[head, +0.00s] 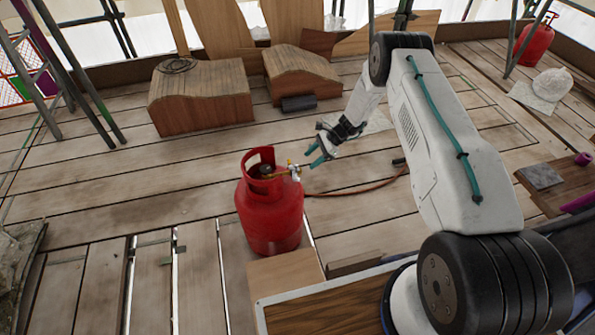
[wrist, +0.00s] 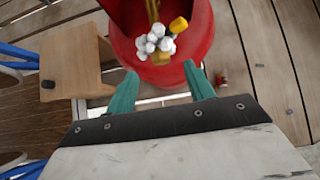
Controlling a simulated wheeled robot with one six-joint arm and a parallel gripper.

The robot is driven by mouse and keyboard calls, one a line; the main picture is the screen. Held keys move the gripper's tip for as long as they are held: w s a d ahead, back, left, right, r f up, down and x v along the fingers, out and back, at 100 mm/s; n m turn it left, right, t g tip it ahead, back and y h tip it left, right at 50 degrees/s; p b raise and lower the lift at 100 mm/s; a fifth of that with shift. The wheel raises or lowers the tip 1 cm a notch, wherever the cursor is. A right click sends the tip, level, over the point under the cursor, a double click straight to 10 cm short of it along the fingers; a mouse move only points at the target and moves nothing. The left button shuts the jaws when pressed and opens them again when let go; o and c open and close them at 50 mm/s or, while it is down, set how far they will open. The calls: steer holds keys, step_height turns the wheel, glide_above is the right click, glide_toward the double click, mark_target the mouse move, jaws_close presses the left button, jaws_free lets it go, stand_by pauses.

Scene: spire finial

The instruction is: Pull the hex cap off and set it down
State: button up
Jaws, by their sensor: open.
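A red gas cylinder (head: 270,215) stands upright on the plank floor with a valve (head: 294,172) at its top right. In the wrist view the valve shows as a whitish knobbly cluster (wrist: 155,42) with a yellow cap-like piece (wrist: 179,25) on its right side. I cannot tell for sure which part is the hex cap. My gripper (head: 315,157) has teal fingers and hangs just right of the valve, apart from it. In the wrist view my gripper (wrist: 162,84) is open and empty, with the valve beyond the gap between its fingertips.
A wooden block (wrist: 72,62) stands beside the cylinder. An orange-brown hose (head: 355,189) lies on the floor at the right. Two wooden blocks with wavy tops (head: 200,97) stand behind. Another red cylinder (head: 534,44) is far right.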

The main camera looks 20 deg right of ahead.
mark_target(301, 168)
steer(key=x, duration=0.7)
steer(key=shift+a+f, duration=0.1)
stand_by(0.4)
steer(key=shift+c, duration=0.3)
jaws_close()
steer(key=d, duration=0.6)
stand_by(1.2)
